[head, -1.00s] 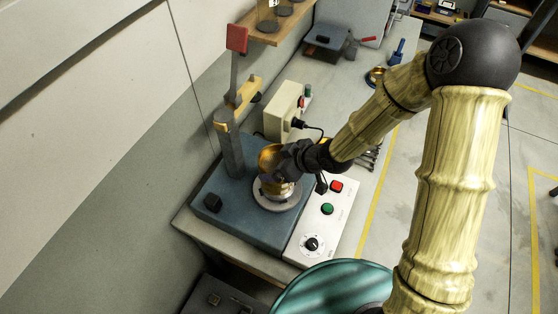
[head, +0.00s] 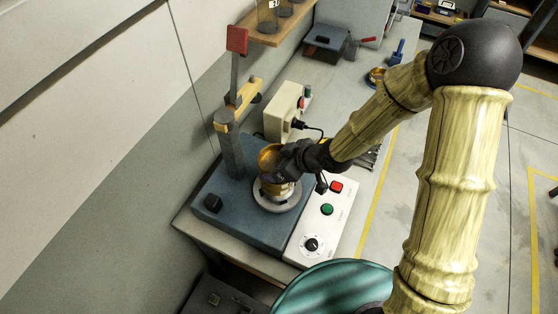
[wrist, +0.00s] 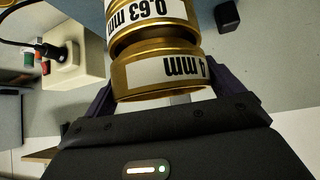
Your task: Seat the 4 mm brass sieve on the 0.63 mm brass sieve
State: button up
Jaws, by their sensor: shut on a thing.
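My gripper (wrist: 158,92) is shut on the 4 mm brass sieve (wrist: 155,72), with a dark finger on either side of it in the wrist view. The held sieve also shows as an open gold ring in the head view (head: 269,156). The 0.63 mm brass sieve (wrist: 150,14) is right beside the held one in the upside-down wrist view, below it in the room. A dark, uneven gap shows between their rims, and the held sieve looks slightly tilted. I cannot tell whether they touch. In the head view my gripper (head: 278,166) partly hides the lower sieve.
The sieves are over a round pale plate (head: 279,203) on a blue-grey shaker base (head: 230,207). A white control panel (head: 322,221) lies right, and a beige box (head: 282,110) stands behind.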

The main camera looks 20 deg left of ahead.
jog(key=shift+r+p, duration=2.2)
jog(key=shift+r, duration=0.35)
